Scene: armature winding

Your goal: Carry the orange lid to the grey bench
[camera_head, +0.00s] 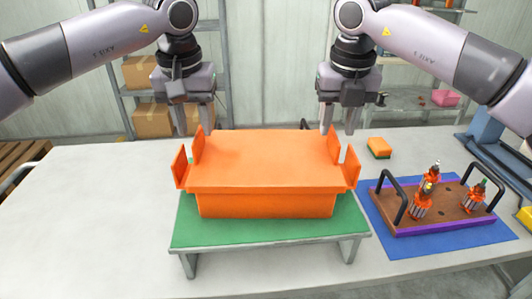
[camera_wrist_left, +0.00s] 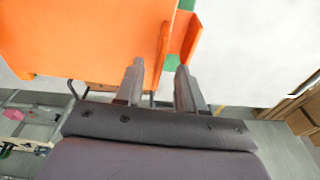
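The orange lid (camera_head: 265,160) lies flat on top of an orange box (camera_head: 265,204), with upright tabs at its left and right ends. The box stands on a green-topped stand (camera_head: 190,228) on a light grey bench (camera_head: 85,210).
To the right, a brown tray with black handles (camera_head: 435,208) holds several orange armatures on a blue mat (camera_head: 425,250). A small orange and green block (camera_head: 380,147) lies behind it. Shelves with cardboard boxes (camera_head: 152,119) stand behind. The bench's left side is clear.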

